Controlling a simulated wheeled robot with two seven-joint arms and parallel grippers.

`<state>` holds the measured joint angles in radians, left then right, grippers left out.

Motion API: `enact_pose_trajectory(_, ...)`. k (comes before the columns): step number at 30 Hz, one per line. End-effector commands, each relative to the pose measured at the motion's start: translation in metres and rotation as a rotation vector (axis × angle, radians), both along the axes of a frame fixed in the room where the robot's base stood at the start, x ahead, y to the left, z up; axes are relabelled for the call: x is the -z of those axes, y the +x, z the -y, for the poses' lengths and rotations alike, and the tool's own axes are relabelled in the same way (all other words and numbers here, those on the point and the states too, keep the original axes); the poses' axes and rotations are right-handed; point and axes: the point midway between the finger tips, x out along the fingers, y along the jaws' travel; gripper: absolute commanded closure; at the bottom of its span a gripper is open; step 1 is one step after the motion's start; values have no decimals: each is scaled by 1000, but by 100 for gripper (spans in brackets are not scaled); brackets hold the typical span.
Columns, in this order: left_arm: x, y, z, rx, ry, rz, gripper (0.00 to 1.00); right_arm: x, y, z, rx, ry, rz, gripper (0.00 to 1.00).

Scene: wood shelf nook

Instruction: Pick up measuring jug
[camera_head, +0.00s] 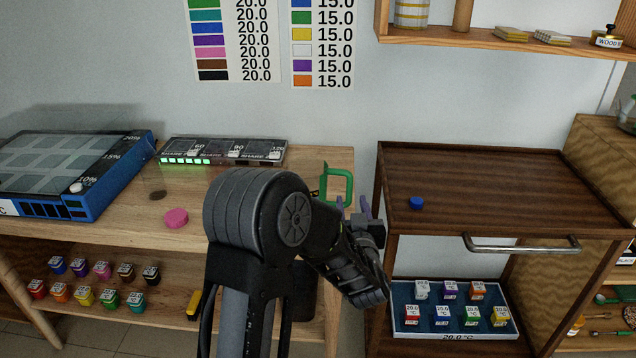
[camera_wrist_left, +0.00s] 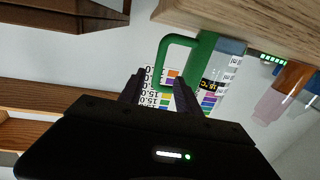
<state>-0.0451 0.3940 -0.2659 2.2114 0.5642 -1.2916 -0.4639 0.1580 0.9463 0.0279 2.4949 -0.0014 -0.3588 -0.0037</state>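The measuring jug's green handle (camera_head: 349,188) shows near the right end of the light wood bench, and most of its body is hidden behind my left arm. In the left wrist view the green handle (camera_wrist_left: 161,62) is a loop, with the clear, marked body to its right. My left gripper (camera_head: 358,205) is open, its two fingers apart just in front of the handle. In the left wrist view, the handle's outer bar appears between the fingertips (camera_wrist_left: 160,78); I cannot tell whether they touch it. My right gripper is not in view.
A blue panel box (camera_head: 105,185) and a lit strip device (camera_head: 220,151) stand on the light bench (camera_head: 125,215), with a pink disc (camera_head: 176,218). To the right is a dark wood cabinet (camera_head: 490,185) with a blue knob (camera_head: 417,203) on top. A wall shelf (camera_head: 480,40) hangs above.

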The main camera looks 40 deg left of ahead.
Motion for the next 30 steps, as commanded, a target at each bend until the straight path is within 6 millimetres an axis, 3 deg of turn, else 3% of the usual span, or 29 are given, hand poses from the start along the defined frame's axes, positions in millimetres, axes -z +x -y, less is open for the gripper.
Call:
enact_pose_trajectory(8,0,1,0,1,-1,-1,60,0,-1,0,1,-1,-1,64)
enact_pose_trajectory(16,1,18,-16,1,-1,-1,60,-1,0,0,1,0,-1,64)
enact_pose_trajectory(30,1,29,-26,0,-1,-2,60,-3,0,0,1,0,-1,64)
